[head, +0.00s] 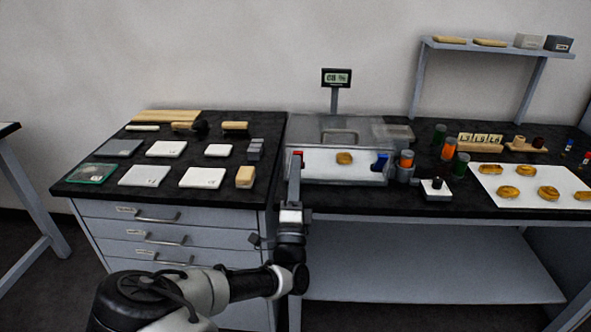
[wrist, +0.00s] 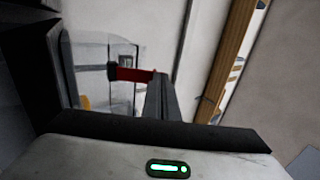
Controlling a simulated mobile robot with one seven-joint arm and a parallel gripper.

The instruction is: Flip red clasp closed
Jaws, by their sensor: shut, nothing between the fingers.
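The red clasp (head: 299,154) is at the left front of a clear-lidded case (head: 335,178) on the right-hand bench. In the wrist view the red clasp (wrist: 134,74) sticks out sideways from a dark mount, with its free end at my fingertips. A blue clasp (head: 381,162) is at the case's right front. A gilt fragment (head: 344,158) lies inside the case. My gripper (head: 294,170) is shut and empty, reaching up to the red clasp; its fingers show in the wrist view (wrist: 160,92). I cannot tell whether they touch it.
A display on a post (head: 336,78) stands behind the case. Orange and green cylinders (head: 406,159) and a black-knobbed box (head: 435,190) stand to its right. A white mat (head: 520,197) holds several gilt pieces. The left drawer cabinet (head: 165,218) carries white tiles and tools.

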